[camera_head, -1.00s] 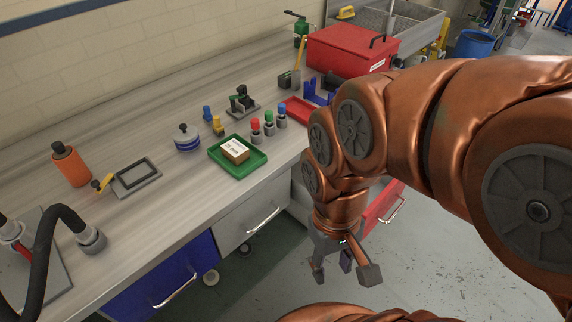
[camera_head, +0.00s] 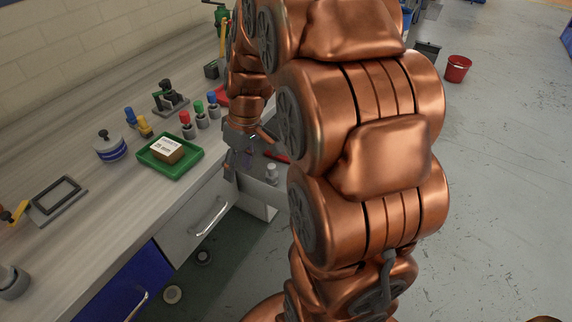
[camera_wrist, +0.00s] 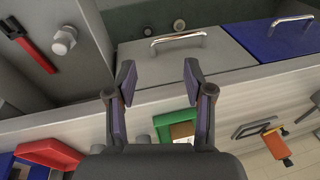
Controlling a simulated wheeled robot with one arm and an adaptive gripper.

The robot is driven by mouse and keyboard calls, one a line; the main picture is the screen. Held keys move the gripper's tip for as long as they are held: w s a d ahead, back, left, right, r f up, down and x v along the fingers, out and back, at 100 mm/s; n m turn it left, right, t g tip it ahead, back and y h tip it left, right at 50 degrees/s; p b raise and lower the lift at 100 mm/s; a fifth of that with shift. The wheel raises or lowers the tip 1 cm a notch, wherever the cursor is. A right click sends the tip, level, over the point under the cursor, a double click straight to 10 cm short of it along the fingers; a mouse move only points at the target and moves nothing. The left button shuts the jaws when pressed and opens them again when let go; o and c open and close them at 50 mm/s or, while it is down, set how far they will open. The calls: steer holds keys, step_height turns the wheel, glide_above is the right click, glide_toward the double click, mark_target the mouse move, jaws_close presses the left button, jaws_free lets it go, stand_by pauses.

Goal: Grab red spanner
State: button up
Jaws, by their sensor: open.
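A red spanner-like tool with a dark head (camera_wrist: 36,52) lies in a grey open drawer at the upper left of the wrist view. In the head view only a small red piece of it (camera_head: 277,156) shows beside my arm. My gripper (camera_wrist: 160,82) is open, with nothing between its fingers. In the wrist view the tool is well to the left of the fingers. In the head view my gripper (camera_head: 248,156) is by the bench's front edge, near the open drawer. My arm hides part of the drawer.
A pale bolt-like piece (camera_wrist: 63,41) lies in the drawer near the tool; it also shows in the head view (camera_head: 271,174). A shut grey drawer (camera_head: 196,218) and a blue one (camera_head: 128,282) are beside it. A green tray (camera_head: 185,166) with a box (camera_head: 167,150) stands on the bench.

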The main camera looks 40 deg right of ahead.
steer(key=w+d+f+t+b, duration=0.1)
steer(key=w+d+f, duration=0.25)
steer(key=d, duration=0.25)
steer(key=w+d+f+t+b, duration=0.1)
steer(key=w+d+f+b, duration=0.2)
steer(key=d, duration=0.4)
steer(key=n+t+b, duration=0.1)
steer(key=n, duration=0.1)
glide_toward(287, 158)
steer(key=shift+w+a+f+h, duration=0.15)
steer(key=shift+w+a+h, duration=0.1)
steer(key=shift+h, duration=0.05)
steer(key=shift+d+f, duration=0.2)
steer(key=shift+f, duration=0.05)
steer(key=shift+w+f, duration=0.15)
steer(key=shift+f, duration=0.15)
steer(key=shift+a+p+x, duration=0.2)
steer(key=shift+x, duration=1.55)
steer(key=shift+a+p+x, duration=0.15)
steer(key=shift+x, duration=1.55)
jaws_close()
